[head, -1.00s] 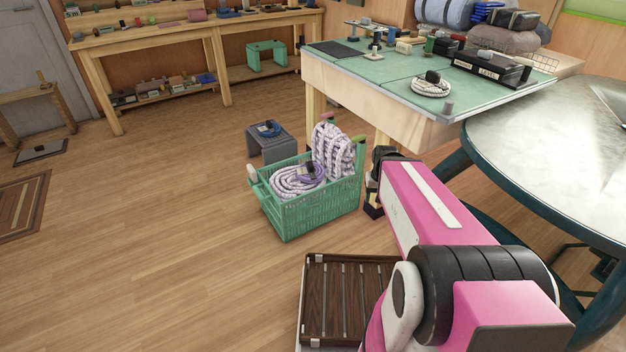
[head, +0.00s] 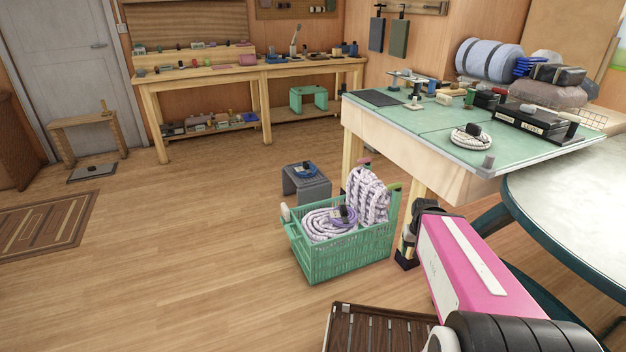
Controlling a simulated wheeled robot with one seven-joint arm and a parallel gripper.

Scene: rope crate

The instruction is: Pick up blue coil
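My gripper (head: 406,255) is only partly seen, dark, at the far end of my pink arm, right of the crate and low beside the table leg. It is well apart from the blue coil, and its fingers are too unclear to tell open from shut.
A green crate (head: 347,262) holding white and purple rope coils stands in front of the stool. A green-topped workbench (head: 420,125) and a round table (head: 570,190) are on the right. A slatted wooden piece (head: 372,330) lies near the front.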

